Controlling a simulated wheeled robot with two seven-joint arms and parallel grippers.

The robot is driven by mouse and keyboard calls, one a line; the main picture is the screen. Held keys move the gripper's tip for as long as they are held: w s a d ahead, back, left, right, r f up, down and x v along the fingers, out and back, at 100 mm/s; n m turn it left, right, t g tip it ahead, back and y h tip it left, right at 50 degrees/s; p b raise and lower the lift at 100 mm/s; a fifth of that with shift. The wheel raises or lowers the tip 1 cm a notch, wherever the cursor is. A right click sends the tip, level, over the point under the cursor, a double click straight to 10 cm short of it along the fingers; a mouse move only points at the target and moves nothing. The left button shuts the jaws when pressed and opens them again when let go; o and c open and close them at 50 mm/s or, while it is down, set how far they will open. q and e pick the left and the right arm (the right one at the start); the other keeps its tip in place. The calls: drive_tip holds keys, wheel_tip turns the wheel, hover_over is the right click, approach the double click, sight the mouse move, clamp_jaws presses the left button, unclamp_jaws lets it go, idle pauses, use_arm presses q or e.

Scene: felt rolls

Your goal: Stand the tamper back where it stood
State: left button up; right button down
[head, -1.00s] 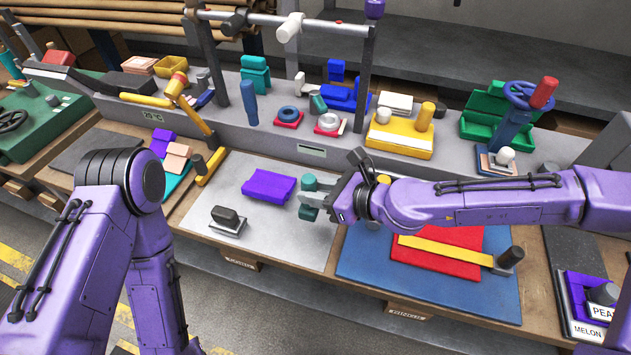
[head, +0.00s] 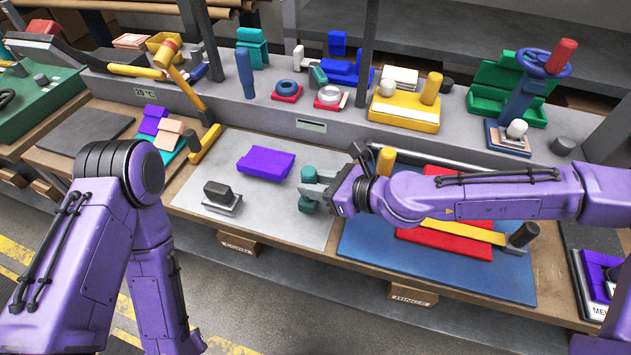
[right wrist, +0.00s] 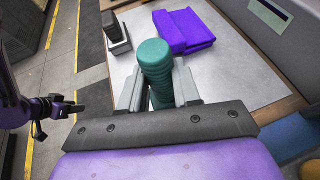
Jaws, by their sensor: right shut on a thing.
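My right gripper (head: 318,190) is shut on the teal tamper (head: 308,206), over the right part of the pale grey board. In the right wrist view the tamper (right wrist: 153,52) is a ribbed teal cylinder with a round top, between the two grey fingers. Its lower end is hidden there, and I cannot tell whether it touches the board. My left arm reaches down at the left of the head view, its gripper out of that frame. A dark gripper on a purple arm, seemingly my left gripper (right wrist: 75,108), shows small at the left of the right wrist view.
A folded purple felt (head: 265,163) and a dark-handled block on a metal plate (head: 222,198) lie on the pale board (head: 270,220). A blue mat (head: 440,272) with red felt and a yellow strip lies to the right. A grey ledge (head: 290,118) with tools runs behind.

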drive_tip(key=shift+f+b, duration=0.5)
idle(0.4)
drive_tip(key=c, duration=0.7)
unclamp_jaws()
drive_tip(key=p+v, duration=0.2)
drive_tip(key=v, duration=0.8)
drive_tip(key=shift+s+d+r, duration=0.15)
drive_tip(key=shift+d+r, duration=0.05)
